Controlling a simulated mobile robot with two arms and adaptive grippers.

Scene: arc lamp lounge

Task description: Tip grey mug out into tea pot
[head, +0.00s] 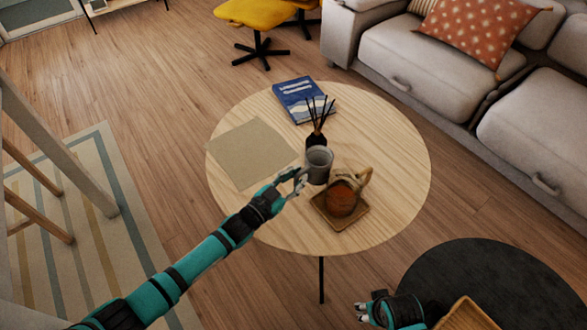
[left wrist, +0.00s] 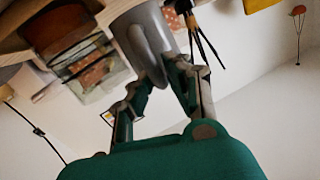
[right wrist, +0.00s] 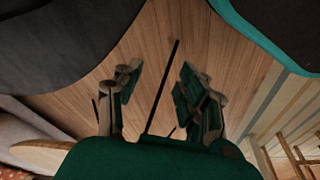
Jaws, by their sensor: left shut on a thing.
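The grey mug (head: 319,167) is held by its handle in my left gripper (head: 297,181), beside the tea pot over the round table. It looks roughly upright, with its opening facing up; its contents cannot be made out. The left wrist view shows the mug (left wrist: 143,38) with the fingers (left wrist: 160,88) shut at its handle. The brown tea pot (head: 341,198), with a rust-coloured top and a light handle, sits on a square wooden tray (head: 322,218) just right of and nearer than the mug. My right gripper (right wrist: 155,95) is open and empty, low near the front right.
The round wooden table (head: 395,140) also holds a reed diffuser (head: 316,138) behind the mug, a blue book (head: 303,98) and a beige mat (head: 248,153). A dark round surface (head: 480,265) with a wooden tray (head: 466,315) is at front right. A grey sofa (head: 430,60) stands behind.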

